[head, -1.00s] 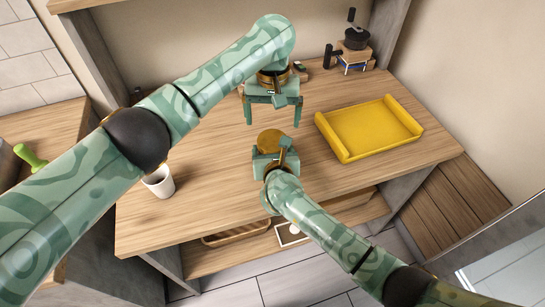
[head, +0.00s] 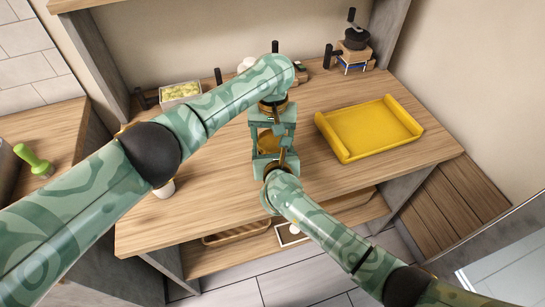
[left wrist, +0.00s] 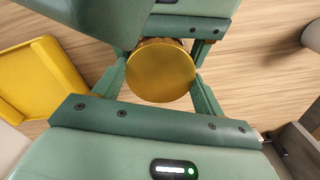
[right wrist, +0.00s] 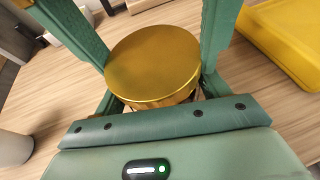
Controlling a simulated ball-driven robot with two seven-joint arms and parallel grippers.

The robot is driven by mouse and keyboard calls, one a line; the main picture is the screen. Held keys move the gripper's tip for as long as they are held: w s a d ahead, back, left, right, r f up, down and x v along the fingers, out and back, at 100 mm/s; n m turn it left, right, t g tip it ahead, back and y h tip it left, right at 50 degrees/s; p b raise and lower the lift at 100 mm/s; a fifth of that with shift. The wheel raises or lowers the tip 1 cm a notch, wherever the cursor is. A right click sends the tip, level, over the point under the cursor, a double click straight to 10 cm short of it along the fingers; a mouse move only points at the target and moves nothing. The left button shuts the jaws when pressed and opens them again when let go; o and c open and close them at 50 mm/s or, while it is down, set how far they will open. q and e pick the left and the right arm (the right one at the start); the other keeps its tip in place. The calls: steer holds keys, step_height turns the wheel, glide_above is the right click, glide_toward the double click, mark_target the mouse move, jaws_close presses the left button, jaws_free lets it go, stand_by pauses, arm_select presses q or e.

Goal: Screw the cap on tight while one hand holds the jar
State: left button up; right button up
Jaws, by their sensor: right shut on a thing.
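The gold cap (left wrist: 160,70) sits on top of the jar, seen from above in the left wrist view; it also shows in the right wrist view (right wrist: 154,62) and between the grippers in the head view (head: 268,143). The jar's body is mostly hidden beneath the cap. My right gripper (head: 275,160) is shut on the jar below the cap. My left gripper (head: 270,135) points down from above, its open fingers on either side of the cap, with small gaps showing in the left wrist view. I cannot tell how tightly the cap sits.
A yellow tray (head: 345,148) lies to the right on the wooden table (head: 215,215). A dark grinder (head: 356,38) stands at the back right. A container with pale contents (head: 180,92) is at the back left. A white cup (head: 166,189) is partly hidden by my left arm.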

arm_select(q)
steer(key=c, duration=0.3)
steer(key=o, duration=1)
steer(key=shift+o, duration=0.2)
steer(key=shift+r, duration=0.1)
steer(key=shift+r, duration=2.15)
step_height(320, 180, up, 4)
steer(key=shift+f, duration=0.2)
steer(key=shift+f, duration=0.1)
